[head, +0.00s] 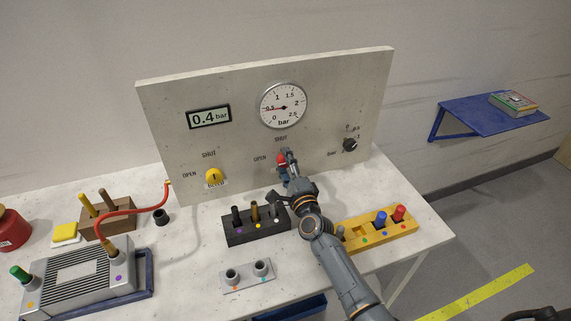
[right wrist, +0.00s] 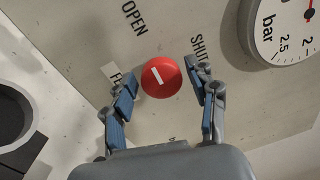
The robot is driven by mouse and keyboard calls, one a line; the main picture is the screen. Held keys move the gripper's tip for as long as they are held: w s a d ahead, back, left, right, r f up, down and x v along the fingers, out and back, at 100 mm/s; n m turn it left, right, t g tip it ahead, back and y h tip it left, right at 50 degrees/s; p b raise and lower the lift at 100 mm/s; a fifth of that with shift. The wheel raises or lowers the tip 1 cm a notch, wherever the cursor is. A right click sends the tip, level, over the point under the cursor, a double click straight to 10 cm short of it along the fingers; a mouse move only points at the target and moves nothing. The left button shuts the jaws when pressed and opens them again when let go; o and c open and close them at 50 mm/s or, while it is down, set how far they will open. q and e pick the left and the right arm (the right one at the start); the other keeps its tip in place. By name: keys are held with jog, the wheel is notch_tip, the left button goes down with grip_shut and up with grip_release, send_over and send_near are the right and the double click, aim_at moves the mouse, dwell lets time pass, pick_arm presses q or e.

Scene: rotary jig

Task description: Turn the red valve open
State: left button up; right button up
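The red valve (head: 281,160) is a round knob on the upright panel, between the labels OPEN and SHUT. In the right wrist view its red face (right wrist: 161,78) shows a short white mark, tilted in the picture. My right gripper (head: 287,158) is at the valve and partly covers it in the head view. In the right wrist view its two blue-padded fingers (right wrist: 164,84) stand apart, one on each side of the knob. Small gaps show between fingers and knob, so contact is not visible. My left gripper is in neither view.
A black block (head: 256,235) and a yellow block (head: 378,241) with pegs stand below my right arm.

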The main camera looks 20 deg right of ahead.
jog(key=shift+s, duration=0.1)
jog(key=s, duration=1.2)
jog(key=shift+d+f, duration=0.2)
jog(key=shift+f, duration=0.2)
jog(key=shift+f, duration=0.1)
